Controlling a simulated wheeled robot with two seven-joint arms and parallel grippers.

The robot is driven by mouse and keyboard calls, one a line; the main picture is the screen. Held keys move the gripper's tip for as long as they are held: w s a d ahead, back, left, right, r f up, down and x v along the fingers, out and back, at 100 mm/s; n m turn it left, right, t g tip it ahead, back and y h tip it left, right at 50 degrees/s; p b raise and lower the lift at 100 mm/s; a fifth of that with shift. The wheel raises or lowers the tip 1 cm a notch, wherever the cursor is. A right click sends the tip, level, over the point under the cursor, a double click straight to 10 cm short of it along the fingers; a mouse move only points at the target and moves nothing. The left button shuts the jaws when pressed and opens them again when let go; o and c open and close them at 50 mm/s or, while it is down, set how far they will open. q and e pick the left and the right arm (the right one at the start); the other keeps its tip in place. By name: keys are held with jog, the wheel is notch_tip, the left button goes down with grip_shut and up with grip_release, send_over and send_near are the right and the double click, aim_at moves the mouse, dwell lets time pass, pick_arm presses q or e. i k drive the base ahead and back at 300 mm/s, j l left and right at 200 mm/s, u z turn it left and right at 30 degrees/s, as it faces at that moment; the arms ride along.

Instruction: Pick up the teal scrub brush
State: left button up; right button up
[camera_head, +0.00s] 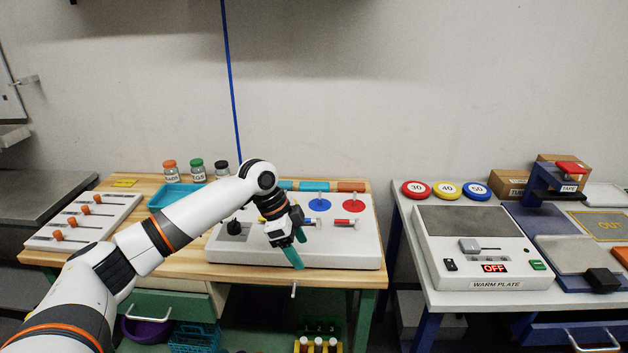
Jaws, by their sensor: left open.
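My left gripper (297,247) reaches in over the white panel box (350,256) on the wooden bench, near its front edge. Its two teal finger-like parts are spread apart, and I see nothing held between them. I cannot make out a teal scrub brush for certain. A row of teal and orange pieces (313,186) lies behind the panel box, partly hidden by my arm; what they are is too small to tell. A teal tray (168,194) sits at the back left, also partly behind my arm. My right gripper is not in view.
The panel box carries red and blue discs and several small knobs. A white slider board (112,207) lies at the left. Three jars (197,172) stand at the back. Past a gap, the right table holds a warm plate (478,222) reading OFF.

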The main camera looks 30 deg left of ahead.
aim_at(304, 186)
jog(key=i+j, duration=1.05)
jog(key=i, duration=0.15)
